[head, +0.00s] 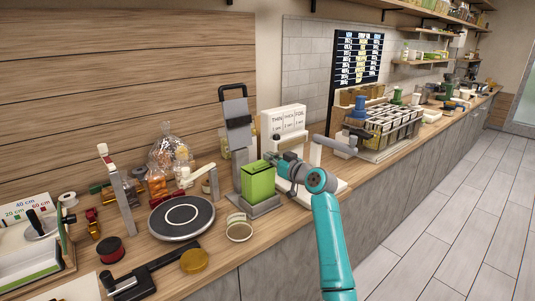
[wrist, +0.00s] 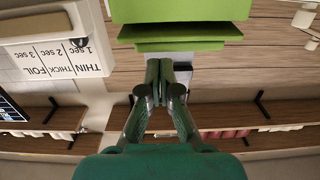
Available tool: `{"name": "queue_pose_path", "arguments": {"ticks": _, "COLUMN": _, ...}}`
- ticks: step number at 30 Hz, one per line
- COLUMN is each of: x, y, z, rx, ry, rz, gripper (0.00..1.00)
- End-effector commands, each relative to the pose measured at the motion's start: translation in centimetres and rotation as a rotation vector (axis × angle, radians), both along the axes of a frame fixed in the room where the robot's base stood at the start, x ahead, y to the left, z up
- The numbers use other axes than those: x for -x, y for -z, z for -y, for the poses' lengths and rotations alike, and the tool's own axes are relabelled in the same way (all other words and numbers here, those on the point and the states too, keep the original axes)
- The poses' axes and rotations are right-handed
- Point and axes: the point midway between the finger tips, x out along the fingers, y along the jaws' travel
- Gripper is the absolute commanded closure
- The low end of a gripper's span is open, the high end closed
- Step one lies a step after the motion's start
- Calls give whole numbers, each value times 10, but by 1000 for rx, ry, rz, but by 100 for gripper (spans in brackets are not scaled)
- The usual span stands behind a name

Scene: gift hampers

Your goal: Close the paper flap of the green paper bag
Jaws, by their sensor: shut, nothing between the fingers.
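The green paper bag (head: 258,181) stands upright on a grey base on the counter in the head view. Its upper part fills the top middle of the wrist view (wrist: 180,10), which is upside down. There a separate green strip (wrist: 185,32) lies along the bag's top edge, with a darker green band beside it. I cannot tell for sure whether this strip is the flap. My gripper (head: 279,162) is beside the bag's upper right. In the wrist view its fingertips (wrist: 159,64) are together and empty, close to the strip. Contact cannot be told.
A grey upright device with a black handle (head: 236,115) stands right behind the bag. A white machine with a printed panel (head: 287,122) is behind my gripper. A dark round plate (head: 182,216) and a cream ring-shaped container (head: 239,228) stand left and in front. Several dividers fill a rack (head: 385,125) further right.

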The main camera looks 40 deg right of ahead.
Motion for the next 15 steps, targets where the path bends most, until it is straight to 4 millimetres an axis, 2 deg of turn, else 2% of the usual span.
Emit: {"name": "queue_pose_path", "arguments": {"ticks": 15, "x": 10, "y": 24, "z": 1, "rx": -1, "ry": 0, "rz": -5, "gripper": 100}}
